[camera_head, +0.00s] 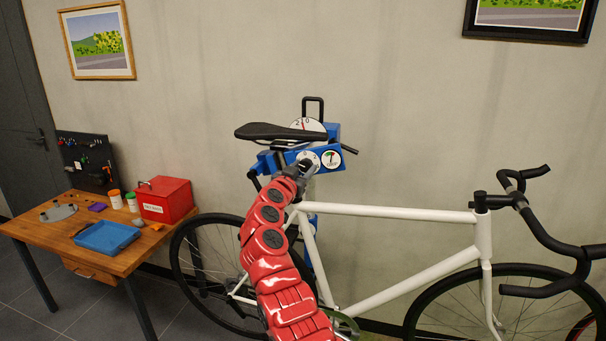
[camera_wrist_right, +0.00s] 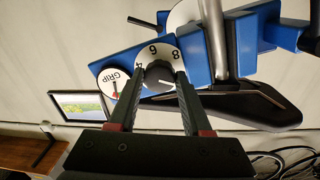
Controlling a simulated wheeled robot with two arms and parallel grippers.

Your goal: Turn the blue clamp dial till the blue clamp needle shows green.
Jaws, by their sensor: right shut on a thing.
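The blue clamp (camera_head: 334,132) holds the bike below its black saddle. My right gripper (camera_head: 303,167) reaches up to this dial. In the wrist view its two fingers (camera_wrist_right: 160,82) are shut on the dark knob (camera_wrist_right: 158,73), one on each side. Beside it is the round GRIP gauge (camera_head: 331,159), also in the wrist view (camera_wrist_right: 112,78). Its needle is too small to read surely against the colours. My left gripper is out of view.
A second round scale (camera_head: 308,125) with a red pointer sits behind the saddle (camera_head: 280,132). The white bike frame (camera_head: 390,212) fills the right. A wooden table (camera_head: 60,235) at left bears a red box (camera_head: 165,198) and a blue tray (camera_head: 106,237).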

